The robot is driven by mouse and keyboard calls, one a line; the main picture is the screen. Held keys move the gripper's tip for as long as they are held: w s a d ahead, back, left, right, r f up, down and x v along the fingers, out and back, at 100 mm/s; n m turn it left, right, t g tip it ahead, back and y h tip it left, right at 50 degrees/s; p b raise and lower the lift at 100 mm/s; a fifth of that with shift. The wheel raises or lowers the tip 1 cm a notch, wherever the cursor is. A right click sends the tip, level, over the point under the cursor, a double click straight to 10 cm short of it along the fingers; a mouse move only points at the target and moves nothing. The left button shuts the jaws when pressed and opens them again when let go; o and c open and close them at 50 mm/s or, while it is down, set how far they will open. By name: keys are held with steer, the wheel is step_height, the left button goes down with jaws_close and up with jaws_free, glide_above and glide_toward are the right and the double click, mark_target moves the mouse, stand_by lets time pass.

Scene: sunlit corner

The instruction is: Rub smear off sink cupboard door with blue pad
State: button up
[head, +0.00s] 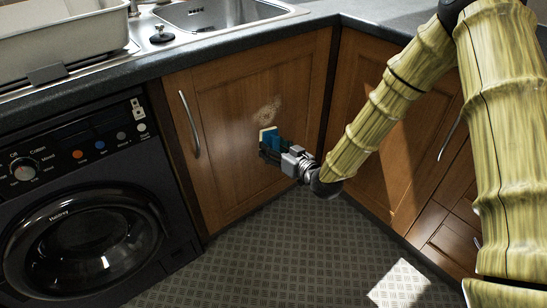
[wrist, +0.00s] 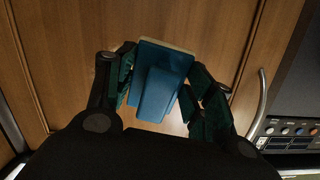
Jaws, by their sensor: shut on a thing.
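The sink cupboard door (head: 235,170) is brown wood with a raised panel and a curved metal handle (head: 190,124) on its left side. A pale, mottled smear (head: 268,110) shows on its panel, right of the middle. My gripper (head: 268,150) is shut on the blue pad (head: 269,135), just below the smear. In the wrist view the blue pad (wrist: 162,82) sits between my dark fingers, its pale face toward the door. I cannot tell whether the pad touches the door. The smear is not visible in the wrist view.
A dark washing machine (head: 90,215) stands left of the door. The worktop (head: 180,62) with the sink (head: 215,14) and a pale basin (head: 60,45) runs above. More wooden cupboards (head: 375,120) stand to the right. The grey patterned floor (head: 280,240) in front is clear.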

mark_target(283, 108)
steer(key=w+b, duration=0.1)
steer(key=b, duration=0.3)
steer(key=shift+a+t+y, duration=0.15)
steer(key=shift+t+y, duration=0.15)
steer(key=shift+t, duration=0.1)
steer(key=shift+w+r+t+b, duration=0.1)
steer(key=shift+r+t+b, duration=0.2)
steer(key=shift+r+b, duration=0.25)
steer(key=shift+b+x, duration=0.65)
steer(key=shift+x, duration=2.3)
steer(key=shift+x, duration=0.95)
